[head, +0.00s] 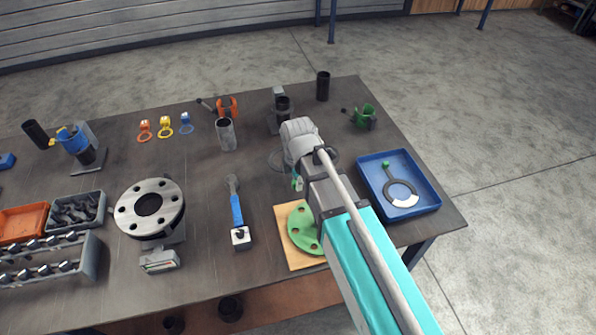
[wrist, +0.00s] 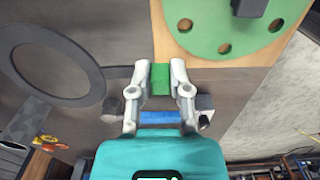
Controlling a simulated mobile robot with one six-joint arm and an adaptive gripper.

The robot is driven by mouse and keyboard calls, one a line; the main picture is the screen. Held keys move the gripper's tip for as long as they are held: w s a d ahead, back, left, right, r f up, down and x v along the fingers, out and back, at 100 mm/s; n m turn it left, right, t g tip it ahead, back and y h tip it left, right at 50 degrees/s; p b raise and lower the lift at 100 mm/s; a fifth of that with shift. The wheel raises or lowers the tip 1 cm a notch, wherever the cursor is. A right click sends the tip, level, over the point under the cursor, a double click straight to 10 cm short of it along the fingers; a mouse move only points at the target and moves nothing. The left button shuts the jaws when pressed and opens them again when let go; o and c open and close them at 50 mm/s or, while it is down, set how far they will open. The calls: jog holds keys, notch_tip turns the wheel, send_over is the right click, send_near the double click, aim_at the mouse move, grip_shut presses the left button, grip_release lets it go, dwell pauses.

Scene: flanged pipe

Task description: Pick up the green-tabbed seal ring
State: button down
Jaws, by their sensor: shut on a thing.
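My gripper (wrist: 160,72) is shut on a small green tab, the tab of the green-tabbed seal ring (wrist: 160,80), which sits between the two fingertips in the wrist view. The ring part below the tab cannot be made out. In the head view a bit of green (head: 297,183) shows at the end of my gripper, beside the wooden board; the arm hides most of it. I cannot tell how far it is above the table.
A green flange (head: 303,228) lies on a wooden board (head: 289,253) close by. A large grey ring (wrist: 92,75) lies beside my gripper. A blue-handled tool (head: 237,210) lies left.

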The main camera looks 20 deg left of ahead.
jog(key=s+d+r+p, duration=0.2)
jog(key=s+d+r, duration=0.1)
jog(key=s, duration=0.3)
jog(key=shift+s, duration=0.3)
jog(key=shift+s, duration=0.15)
dwell(0.6)
